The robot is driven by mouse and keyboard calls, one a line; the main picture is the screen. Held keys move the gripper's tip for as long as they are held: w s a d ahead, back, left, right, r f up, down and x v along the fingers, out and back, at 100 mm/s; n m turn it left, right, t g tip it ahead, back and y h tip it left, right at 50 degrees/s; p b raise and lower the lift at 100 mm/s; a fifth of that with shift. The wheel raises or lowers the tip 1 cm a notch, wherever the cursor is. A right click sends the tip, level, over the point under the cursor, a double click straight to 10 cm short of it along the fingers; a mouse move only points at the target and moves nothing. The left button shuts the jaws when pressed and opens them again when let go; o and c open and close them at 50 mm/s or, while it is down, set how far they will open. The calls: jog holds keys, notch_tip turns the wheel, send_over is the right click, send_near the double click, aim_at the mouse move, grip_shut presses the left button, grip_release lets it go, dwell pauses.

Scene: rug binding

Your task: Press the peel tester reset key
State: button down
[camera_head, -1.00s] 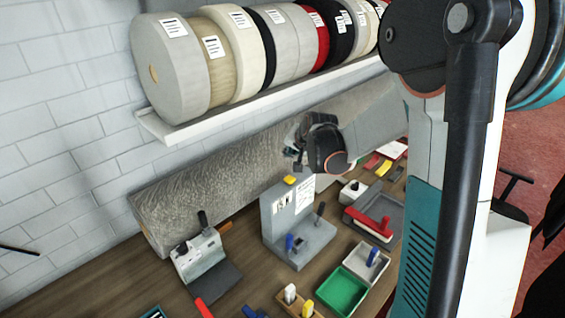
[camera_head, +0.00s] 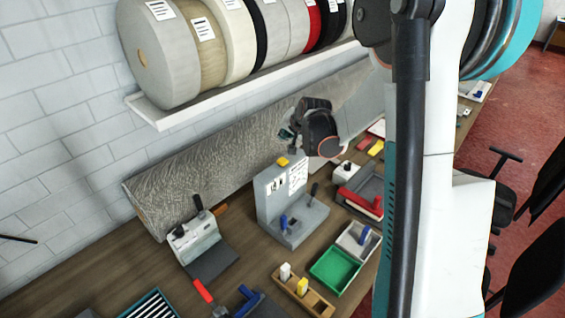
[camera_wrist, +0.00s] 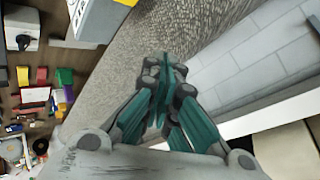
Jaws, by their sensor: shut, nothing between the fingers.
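The peel tester appears to be the grey L-shaped stand (camera_head: 267,205) with white label plates, upright on the bench in the head view. A yellow key (camera_head: 283,161) sits on its top edge. My gripper (camera_head: 293,150) is shut and empty, just above and slightly right of the yellow key; a small gap seems to show. In the wrist view my shut teal fingers (camera_wrist: 160,75) point toward the rug roll, with the grey stand (camera_wrist: 92,22) and part of a yellow piece (camera_wrist: 127,2) at the top edge. I cannot tell the exact height over the key.
The rolled grey rug (camera_head: 170,195) lies behind the tester against the wall, under a shelf (camera_head: 160,115) of binding rolls. A clamp-like device (camera_head: 195,240) stands to the left. A green tray (camera_head: 335,271), a wooden block (camera_head: 315,302) and a red-handled tool (camera_head: 360,203) surround the front and right.

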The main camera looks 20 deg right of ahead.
jog(key=b, duration=0.4)
send_over(285, 160)
notch_tip(285, 160, down, 7)
jog(key=shift+r, duration=0.1)
jog(key=shift+f+b, duration=0.25)
jog(key=shift+b, duration=0.1)
jog(key=shift+f, duration=0.15)
dwell(0.8)
jog(key=shift+f+b, duration=0.25)
jog(key=shift+b, duration=0.25)
jog(key=shift+f+b, duration=0.45)
jog(key=shift+b, duration=0.05)
dwell(0.6)
jog(key=shift+r, duration=0.1)
jog(key=shift+r+p, duration=0.45)
jog(key=shift+r, duration=0.35)
jog(key=shift+r, duration=0.1)
